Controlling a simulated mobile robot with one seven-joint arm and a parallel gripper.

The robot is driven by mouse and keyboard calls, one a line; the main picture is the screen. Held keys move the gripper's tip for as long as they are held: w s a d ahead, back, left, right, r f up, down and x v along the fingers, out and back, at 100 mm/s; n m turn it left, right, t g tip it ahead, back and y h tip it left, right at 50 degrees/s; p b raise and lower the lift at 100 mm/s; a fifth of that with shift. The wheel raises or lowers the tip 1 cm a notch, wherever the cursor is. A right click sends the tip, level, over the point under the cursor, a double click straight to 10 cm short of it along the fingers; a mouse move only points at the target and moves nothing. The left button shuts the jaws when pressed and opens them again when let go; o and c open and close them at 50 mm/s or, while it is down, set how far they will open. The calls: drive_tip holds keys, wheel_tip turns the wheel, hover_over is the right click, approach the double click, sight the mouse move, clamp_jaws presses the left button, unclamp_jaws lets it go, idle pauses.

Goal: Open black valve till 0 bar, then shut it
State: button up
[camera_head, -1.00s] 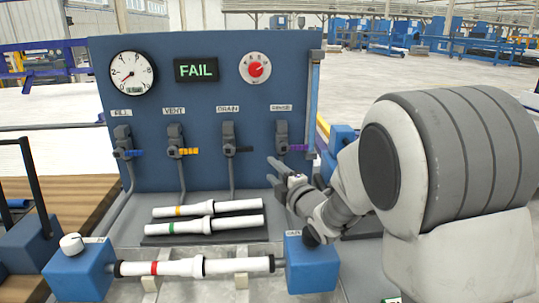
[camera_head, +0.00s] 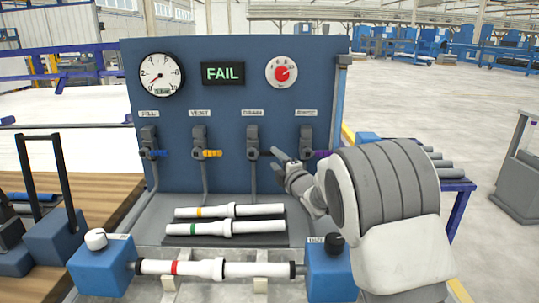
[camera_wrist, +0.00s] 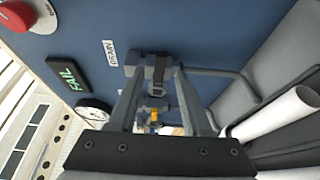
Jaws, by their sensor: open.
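The black valve (camera_head: 252,141) is on the blue panel under the DRAIN label, third from the left. Its black handle (camera_head: 266,153) points right, beside my fingertips. My gripper (camera_head: 283,158) is open, just right of and in front of that valve. In the wrist view my gripper (camera_wrist: 158,75) has its fingers spread on either side of the drain valve (camera_wrist: 158,82), with no visible grip; contact cannot be told. The pressure gauge (camera_head: 161,75) is at the panel's upper left, its needle toward the lower left. Its digits are too small to read.
The display (camera_head: 222,73) reads FAIL, beside a red knob (camera_head: 281,73). The blue-handled (camera_head: 150,142) and yellow-handled (camera_head: 199,142) valves are left; the purple-handled valve (camera_head: 306,140) is close right of my gripper. White pipes (camera_head: 229,211) lie below.

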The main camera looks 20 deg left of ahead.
sight(270, 154)
drive_tip(key=shift+x, duration=2.65)
clamp_jaws()
